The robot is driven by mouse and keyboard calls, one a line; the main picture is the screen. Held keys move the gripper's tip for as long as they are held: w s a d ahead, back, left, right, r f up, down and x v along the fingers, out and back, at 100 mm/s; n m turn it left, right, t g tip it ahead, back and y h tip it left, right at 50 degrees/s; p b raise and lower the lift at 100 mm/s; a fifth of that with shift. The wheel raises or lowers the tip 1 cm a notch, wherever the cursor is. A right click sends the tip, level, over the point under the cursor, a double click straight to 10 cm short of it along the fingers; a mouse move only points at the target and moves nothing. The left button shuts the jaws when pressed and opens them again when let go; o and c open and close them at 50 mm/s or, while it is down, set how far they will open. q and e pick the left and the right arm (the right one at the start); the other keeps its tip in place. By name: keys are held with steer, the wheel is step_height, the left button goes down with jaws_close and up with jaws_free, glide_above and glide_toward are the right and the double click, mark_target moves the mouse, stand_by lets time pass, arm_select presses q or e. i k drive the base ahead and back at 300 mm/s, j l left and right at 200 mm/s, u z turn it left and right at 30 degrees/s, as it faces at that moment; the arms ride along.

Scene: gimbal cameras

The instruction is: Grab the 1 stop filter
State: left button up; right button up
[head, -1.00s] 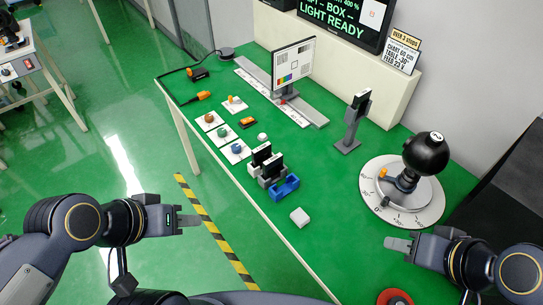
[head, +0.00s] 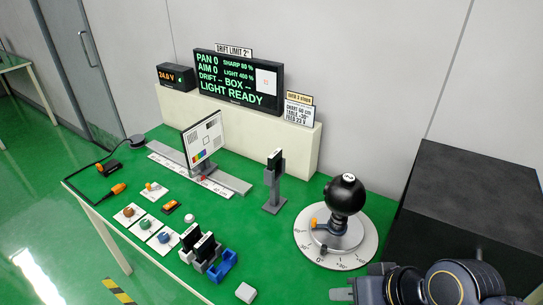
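A grey post (head: 272,190) holds another dark plate (head: 274,160) upright. My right gripper (head: 340,292) is at the bottom edge, right of the filters and apart from them. I cannot make out its finger gap. My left gripper is out of view.
An empty-looking blue holder (head: 223,266) and a white block (head: 245,292) lie beside the filters. A black ball camera (head: 344,195) stands on a round dial (head: 365,247). A test chart (head: 202,140) stands on a rail. A screen (head: 238,80) reads LIGHT READY.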

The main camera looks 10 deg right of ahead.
mark_target(274, 161)
steer(key=i+j+z, duration=0.1)
steer(key=i+j, duration=0.15)
steer(key=i+j+z, duration=0.1)
steer(key=j, duration=0.35)
steer(key=i+j+z, duration=0.15)
steer(key=i+j, duration=0.15)
steer(key=i+j+z, duration=0.1)
steer(key=j, duration=0.35)
steer(key=i, duration=0.1)
